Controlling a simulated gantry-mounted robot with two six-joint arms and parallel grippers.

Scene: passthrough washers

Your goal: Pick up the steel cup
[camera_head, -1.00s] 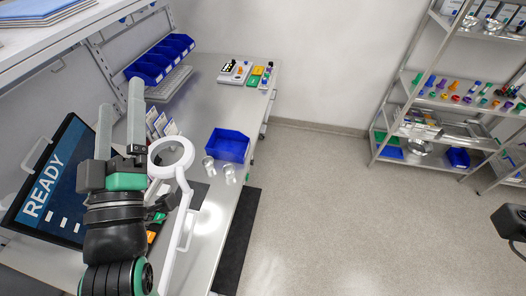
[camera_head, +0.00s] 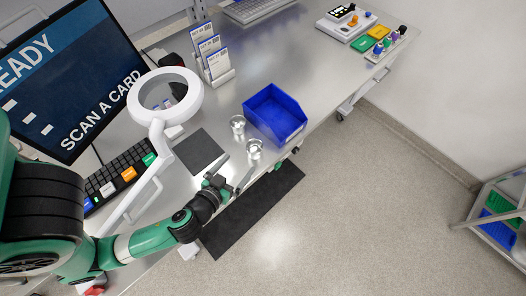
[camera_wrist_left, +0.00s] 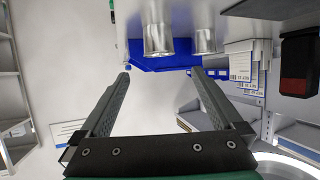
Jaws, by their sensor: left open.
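Two small silvery cups stand on the bench beside a blue bin: a nearer steel cup (camera_head: 254,148) and a farther one (camera_head: 237,124). Both look metallic and I cannot tell them apart by material. My left gripper (camera_head: 234,174) is open and empty, at the bench's front edge just short of the nearer cup. In the left wrist view, the jaws (camera_wrist_left: 161,74) are spread wide. One cup (camera_wrist_left: 158,40) lies ahead between the fingertips, apart from them; the other (camera_wrist_left: 205,40) is to its right. My right gripper is not in view.
The blue bin (camera_head: 274,114) stands close behind the cups. A white ring magnifier (camera_head: 152,122) stands left of them, near a dark mat (camera_head: 199,151), keyboard (camera_head: 119,178) and monitor (camera_head: 70,75). A card holder (camera_head: 213,62) is farther back.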

